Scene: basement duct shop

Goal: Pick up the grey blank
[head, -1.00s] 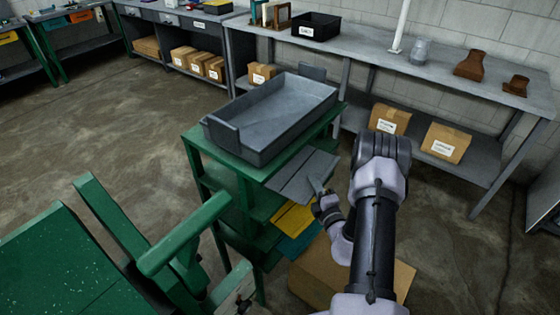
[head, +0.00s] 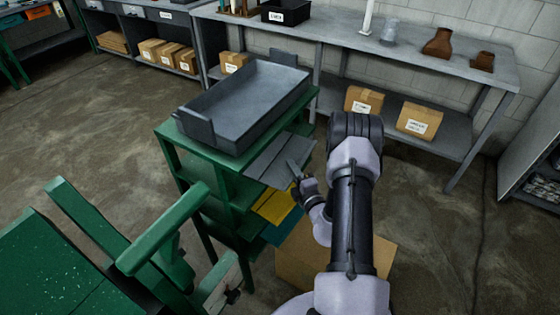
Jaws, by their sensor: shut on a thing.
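The grey blank (head: 272,158) is a flat grey sheet that juts out from the upper part of the green rack (head: 180,148), just below the large grey tray. My gripper (head: 293,168) is shut on its near right edge. The blank lies about level, and its far side is hidden under the tray. I cannot tell whether it still rests on a shelf.
A grey tray (head: 205,128) sits on top of the rack. A yellow sheet (head: 274,205) and a teal sheet (head: 283,228) jut out lower down. A cardboard box (head: 375,252) stands beneath my arm. A green machine (head: 70,262) is at front left; open floor lies right.

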